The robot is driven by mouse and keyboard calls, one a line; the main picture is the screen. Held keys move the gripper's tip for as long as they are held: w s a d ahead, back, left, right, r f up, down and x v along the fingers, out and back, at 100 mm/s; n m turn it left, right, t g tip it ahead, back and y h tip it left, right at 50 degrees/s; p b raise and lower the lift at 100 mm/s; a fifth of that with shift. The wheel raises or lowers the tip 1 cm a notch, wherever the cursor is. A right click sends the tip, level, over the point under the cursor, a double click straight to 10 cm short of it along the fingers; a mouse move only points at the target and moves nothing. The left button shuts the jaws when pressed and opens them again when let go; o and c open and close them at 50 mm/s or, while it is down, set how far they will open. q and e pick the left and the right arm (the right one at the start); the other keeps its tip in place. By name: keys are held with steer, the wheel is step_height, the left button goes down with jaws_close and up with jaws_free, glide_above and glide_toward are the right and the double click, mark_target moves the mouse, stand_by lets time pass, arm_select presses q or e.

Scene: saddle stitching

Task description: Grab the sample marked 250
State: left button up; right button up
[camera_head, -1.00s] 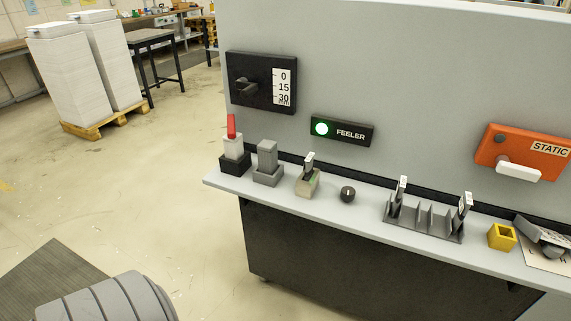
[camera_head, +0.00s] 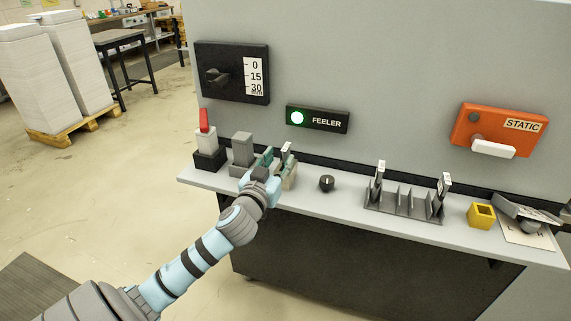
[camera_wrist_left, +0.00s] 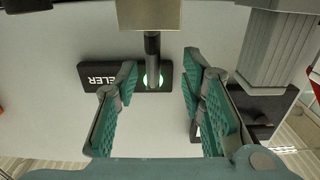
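My left gripper (camera_head: 275,163) reaches over the ledge at the beige block (camera_head: 291,176). A slim sample with a white tag (camera_head: 286,150) stands at this block, partly hidden by the gripper. In the left wrist view the gripper (camera_wrist_left: 160,72) is open, and a dark stem (camera_wrist_left: 152,45) below the beige block (camera_wrist_left: 150,14) lies between its spread fingers. Two more white-tagged samples, one at the left end (camera_head: 379,170) and one at the right end (camera_head: 444,185), stand in the grey slotted rack (camera_head: 402,209). The tag markings are too small to read. My right gripper is out of view.
A black knob (camera_head: 326,183) is to the right, then a yellow cup (camera_head: 481,215). The machine panel with the FEELER light (camera_head: 318,119) rises behind the ledge.

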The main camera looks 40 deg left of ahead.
mark_target(287, 152)
arm_select(q)
steer(key=x, duration=0.5)
steer(key=shift+w+d+f, duration=0.15)
steer(key=shift+d+f, duration=0.05)
steer(key=shift+d, duration=0.15)
jaws_close()
steer(key=shift+r, duration=0.15)
